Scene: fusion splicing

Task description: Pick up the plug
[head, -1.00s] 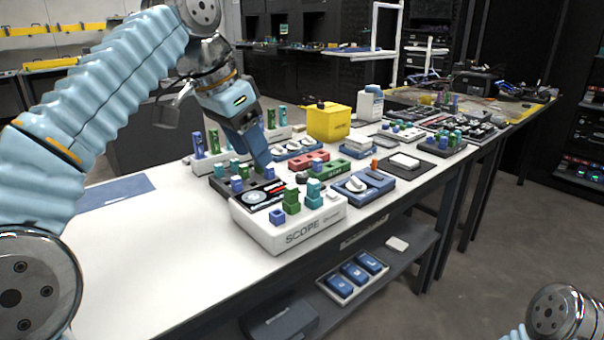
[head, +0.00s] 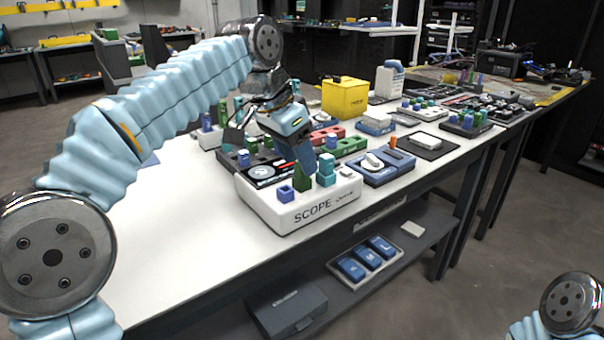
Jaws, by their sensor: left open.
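A white box marked SCOPE (head: 290,212) sits near the table's front edge. On it stand small plug-like pieces: a blue one (head: 286,193), a green one (head: 302,180) and a teal one (head: 326,170). I cannot tell which of these pieces is the plug. My left gripper (head: 306,164) is open and points down at the pieces, close to the green and teal ones. I cannot tell whether its fingers touch either piece. The gripper hides part of the box's back. My right gripper is out of view; only part of my right arm shows at the lower right.
A blue tray (head: 400,174) with white parts lies right of the box. A yellow box (head: 345,98) and a white bottle (head: 389,80) stand behind. A black tray (head: 262,170) lies behind the box's left side. The table's left front is clear.

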